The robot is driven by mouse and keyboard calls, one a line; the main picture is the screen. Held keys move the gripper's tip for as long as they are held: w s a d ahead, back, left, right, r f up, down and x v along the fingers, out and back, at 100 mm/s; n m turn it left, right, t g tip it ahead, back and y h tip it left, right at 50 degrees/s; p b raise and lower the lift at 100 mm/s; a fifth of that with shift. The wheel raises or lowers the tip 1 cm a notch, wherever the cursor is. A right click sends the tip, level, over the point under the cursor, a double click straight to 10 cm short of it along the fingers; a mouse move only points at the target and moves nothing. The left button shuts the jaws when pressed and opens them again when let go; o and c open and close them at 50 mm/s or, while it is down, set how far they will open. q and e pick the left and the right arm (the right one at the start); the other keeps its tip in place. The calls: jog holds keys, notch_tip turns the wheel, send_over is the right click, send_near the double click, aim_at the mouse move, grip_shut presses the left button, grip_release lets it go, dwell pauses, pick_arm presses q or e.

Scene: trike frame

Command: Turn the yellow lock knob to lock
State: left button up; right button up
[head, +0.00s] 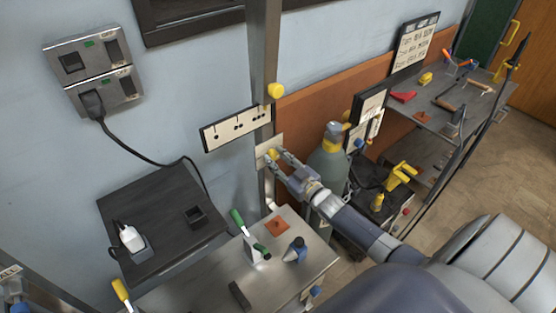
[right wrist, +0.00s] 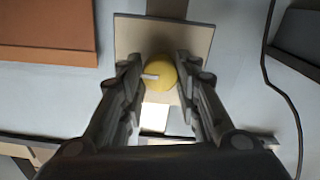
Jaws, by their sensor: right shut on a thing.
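The yellow lock knob (head: 272,153) sits on a small cream plate (head: 262,148) fixed to the upright metal post. In the right wrist view the round knob (right wrist: 161,74) shows between my fingers, with a white mark pointing left. My right gripper (head: 279,161) reaches in from the lower right and is shut on the knob, one finger at each side; it fills the right wrist view (right wrist: 161,88). The fingers hide the knob's sides. My left gripper is not in view.
Another yellow knob (head: 275,90) is higher on the post (head: 264,50). A grey-green cylinder (head: 328,170) stands close right of my gripper. A metal bench (head: 310,262) with green-handled clamps lies below. A dark shelf (head: 165,215) is at left.

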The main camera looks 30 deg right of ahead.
jog(key=o, duration=1.1)
jog(key=s, duration=0.8)
jog(key=s+d, duration=0.1)
jog(key=s, duration=0.3)
